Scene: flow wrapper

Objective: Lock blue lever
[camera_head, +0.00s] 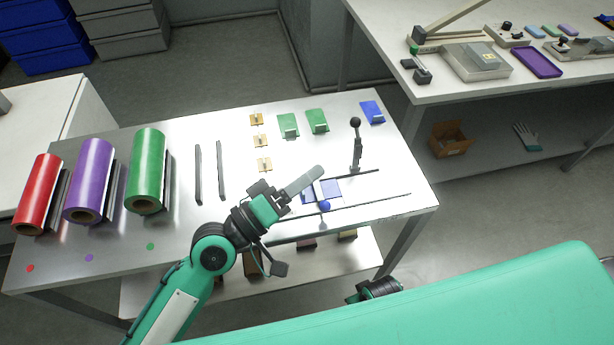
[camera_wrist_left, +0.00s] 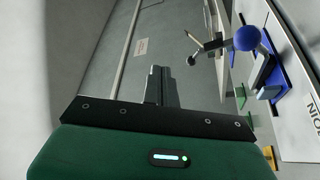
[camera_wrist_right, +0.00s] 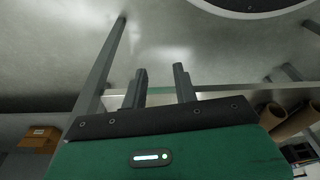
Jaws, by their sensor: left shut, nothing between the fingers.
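The blue lever shows in the head view as a blue ball knob (camera_head: 325,206) low at the table's near side, beside a blue plate (camera_head: 331,189). In the left wrist view the blue knob (camera_wrist_left: 246,38) and its blue bracket are at the upper right, to the right of my fingers and apart from them. My left gripper (camera_head: 318,171) reaches in from the left, just up-left of the knob, shut and empty; it also shows in the left wrist view (camera_wrist_left: 160,72). My right gripper (camera_wrist_right: 160,70) is open and empty near a grey surface; its fingers are not seen in the head view.
A black-knobbed lever (camera_head: 355,145) stands upright behind the blue plate. Green plates (camera_head: 288,125), a far blue plate (camera_head: 372,112) and yellow brackets (camera_head: 262,140) lie on the metal table (camera_head: 180,250). Red, purple and green rolls (camera_head: 146,170) are at the left.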

